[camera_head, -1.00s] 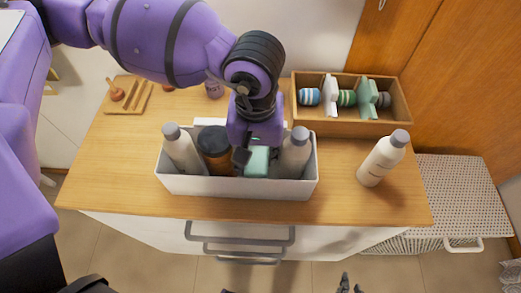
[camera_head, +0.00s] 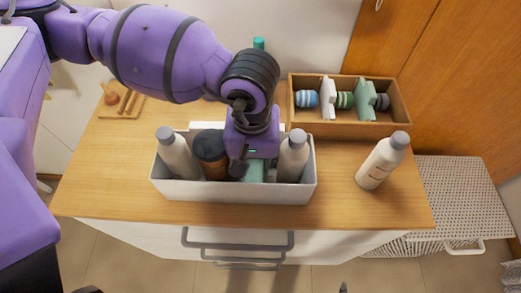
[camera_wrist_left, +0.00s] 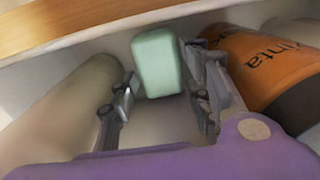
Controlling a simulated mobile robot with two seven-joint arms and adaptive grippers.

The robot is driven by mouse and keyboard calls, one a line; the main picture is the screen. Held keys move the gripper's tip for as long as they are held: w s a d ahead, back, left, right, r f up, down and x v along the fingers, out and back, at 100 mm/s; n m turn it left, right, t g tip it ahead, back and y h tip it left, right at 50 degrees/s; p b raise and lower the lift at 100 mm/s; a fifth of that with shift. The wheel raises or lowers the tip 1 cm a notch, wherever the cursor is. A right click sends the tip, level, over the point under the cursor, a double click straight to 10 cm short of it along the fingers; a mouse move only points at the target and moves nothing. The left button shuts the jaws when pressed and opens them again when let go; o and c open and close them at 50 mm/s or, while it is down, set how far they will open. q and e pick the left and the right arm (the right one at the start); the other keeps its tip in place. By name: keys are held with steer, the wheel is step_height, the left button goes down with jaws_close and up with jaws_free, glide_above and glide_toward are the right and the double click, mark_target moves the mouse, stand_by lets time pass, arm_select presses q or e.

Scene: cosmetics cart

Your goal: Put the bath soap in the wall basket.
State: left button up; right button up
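The bath soap appears to be the pale green block (camera_head: 254,170) in the white bin (camera_head: 230,192) on the wooden top. It also shows in the left wrist view (camera_wrist_left: 158,62). My left gripper (camera_head: 250,165) reaches down into the bin from above. In the wrist view its fingers (camera_wrist_left: 163,95) are apart, with the soap between and just beyond their tips; I cannot tell whether they touch it. A dark tip at the bottom edge of the head view may be my right gripper (camera_head: 343,288), mostly out of frame. I cannot identify a wall basket.
In the bin, a white bottle (camera_head: 177,155) and an orange bottle (camera_head: 211,156) stand left of the soap, another white bottle (camera_head: 293,158) right. A lone white bottle (camera_head: 381,163) stands right. The wooden top's front left is clear.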

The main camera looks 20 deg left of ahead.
mark_target(255, 169)
arm_select(q)
steer(key=shift+r, duration=0.25)
steer(key=shift+r+p, duration=0.5)
steer(key=shift+r, duration=0.05)
step_height(255, 169, up, 12)
steer(key=shift+f, duration=0.2)
arm_select(e)
steer(key=shift+w+r, duration=0.65)
steer(key=shift+r, duration=0.1)
